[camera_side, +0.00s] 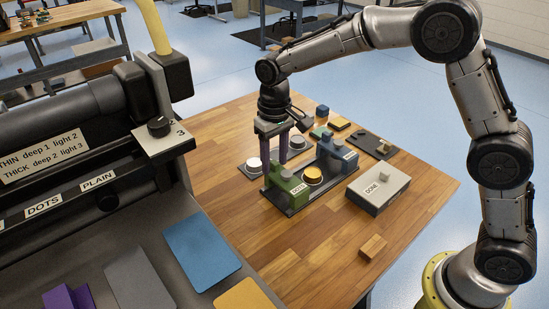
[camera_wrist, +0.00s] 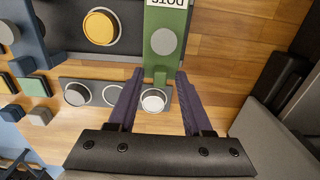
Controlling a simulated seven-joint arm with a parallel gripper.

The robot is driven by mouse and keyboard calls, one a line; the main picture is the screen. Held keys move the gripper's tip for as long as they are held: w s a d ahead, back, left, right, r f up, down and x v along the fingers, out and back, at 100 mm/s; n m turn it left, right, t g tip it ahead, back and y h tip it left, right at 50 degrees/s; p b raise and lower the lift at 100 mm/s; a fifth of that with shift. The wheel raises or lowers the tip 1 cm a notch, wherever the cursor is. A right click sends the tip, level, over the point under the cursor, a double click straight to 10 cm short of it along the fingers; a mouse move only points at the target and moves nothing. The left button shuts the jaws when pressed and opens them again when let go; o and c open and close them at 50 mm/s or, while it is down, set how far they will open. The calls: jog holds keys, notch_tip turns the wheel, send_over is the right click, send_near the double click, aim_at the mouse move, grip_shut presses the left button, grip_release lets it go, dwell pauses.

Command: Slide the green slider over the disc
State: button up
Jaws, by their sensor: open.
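The green slider (camera_side: 284,186) sits at the left end of a dark base in the side view, with a label on its front. The yellow disc (camera_side: 313,174) lies on the base to its right, uncovered. In the wrist view the green slider (camera_wrist: 165,62) has a grey round knob on top, and the yellow disc (camera_wrist: 101,27) is to its left. My gripper (camera_side: 274,166) is open, its purple fingers pointing down behind the green slider. In the wrist view the fingertips (camera_wrist: 159,74) lie on either side of the slider's near end; contact cannot be told.
A blue slider (camera_side: 338,157) stands at the base's other end. A grey tray (camera_wrist: 131,93) with round pieces, one white (camera_wrist: 153,101), lies below the fingers. A grey DONE box (camera_side: 378,190) and a wooden block (camera_side: 373,247) are right.

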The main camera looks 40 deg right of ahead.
grip_shut()
dwell(1.4)
